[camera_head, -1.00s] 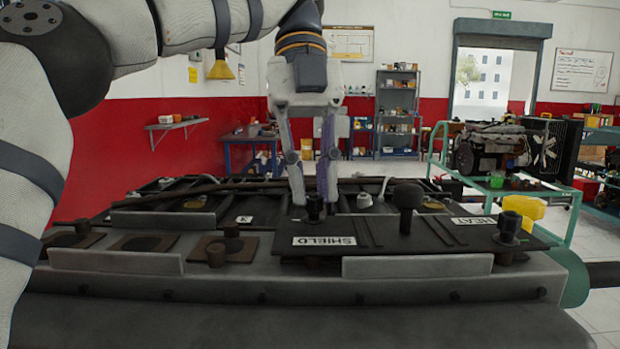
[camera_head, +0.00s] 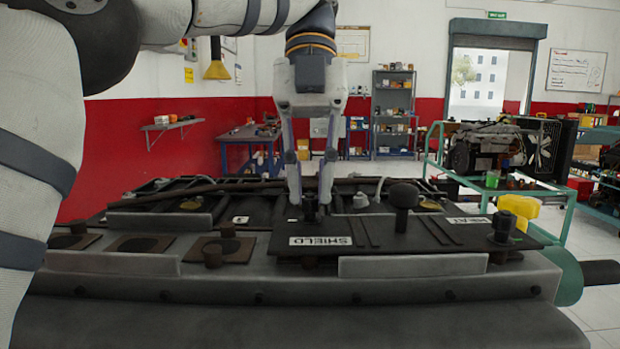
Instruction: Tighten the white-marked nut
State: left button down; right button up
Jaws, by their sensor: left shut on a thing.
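The dark heat shield plate (camera_head: 385,231), labelled SHIELD and HEAT, lies on the engine trainer. My left gripper (camera_head: 310,197) points straight down at the plate's back left part. Its fingers stand on either side of a dark nut (camera_head: 311,209) and are shut on it. No white mark shows on this nut from here. A second dark nut (camera_head: 503,228) with a small green mark sits at the plate's right end, apart from the gripper. A black knob (camera_head: 404,202) stands up between the two nuts. My right gripper is not in view.
Brown square pads, some with posts (camera_head: 212,256), lie left of the plate. A low grey front rail (camera_head: 412,266) borders it. A yellow object (camera_head: 520,208) sits behind the right end. A green cart (camera_head: 545,192) with an engine stands farther back right.

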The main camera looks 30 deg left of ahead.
pick_arm(q)
jog(key=c, duration=1.5)
grip_release()
jog(key=shift+c, duration=0.2)
